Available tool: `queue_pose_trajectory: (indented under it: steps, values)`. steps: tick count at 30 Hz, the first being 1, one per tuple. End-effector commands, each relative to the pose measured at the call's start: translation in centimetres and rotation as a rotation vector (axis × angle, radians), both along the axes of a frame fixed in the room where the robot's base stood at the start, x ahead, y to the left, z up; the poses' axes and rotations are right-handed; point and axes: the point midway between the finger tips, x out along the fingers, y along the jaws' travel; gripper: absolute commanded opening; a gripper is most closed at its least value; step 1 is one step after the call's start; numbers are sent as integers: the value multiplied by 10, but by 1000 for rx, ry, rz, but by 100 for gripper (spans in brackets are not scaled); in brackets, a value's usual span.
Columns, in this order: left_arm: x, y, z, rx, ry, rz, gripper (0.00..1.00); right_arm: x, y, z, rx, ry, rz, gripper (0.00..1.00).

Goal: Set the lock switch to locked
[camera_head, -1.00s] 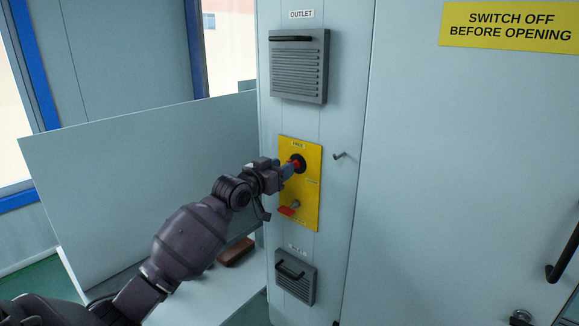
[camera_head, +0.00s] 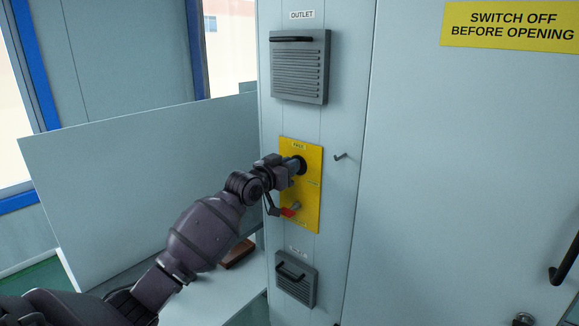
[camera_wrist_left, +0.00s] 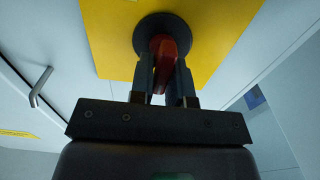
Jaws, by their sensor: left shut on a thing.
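The yellow switch panel (camera_head: 312,205) is on the narrow light-grey cabinet face. Its upper switch has a round black base (camera_head: 301,163) and a red handle, which shows in the left wrist view (camera_wrist_left: 162,60). My left gripper (camera_head: 295,169) is shut on this red handle, with a finger on each side of it in the left wrist view. In the head view the gripper hides the handle. A second red handle (camera_head: 288,212) is low on the panel, below the gripper. The small panel labels are too blurred to read surely. My right gripper is not in view.
A small hook-like handle (camera_head: 341,156) sticks out right of the panel. Vents are above (camera_head: 300,70) and below (camera_head: 296,281) it. A large grey door with a black handle (camera_head: 564,255) is at right. A brown block (camera_head: 237,253) lies on the ledge below my arm.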

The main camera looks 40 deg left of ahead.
Motion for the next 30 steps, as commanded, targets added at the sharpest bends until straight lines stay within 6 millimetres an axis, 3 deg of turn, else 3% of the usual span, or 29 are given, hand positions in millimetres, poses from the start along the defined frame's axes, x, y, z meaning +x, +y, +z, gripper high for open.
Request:
queue_pose_trajectory:
  steps: [14, 30]
  values:
    - [-1, -1, 2, 136, -10, 0, 0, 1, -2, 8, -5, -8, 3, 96]
    - [-1, -7, 0, 623, -47, -1, 0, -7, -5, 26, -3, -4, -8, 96]
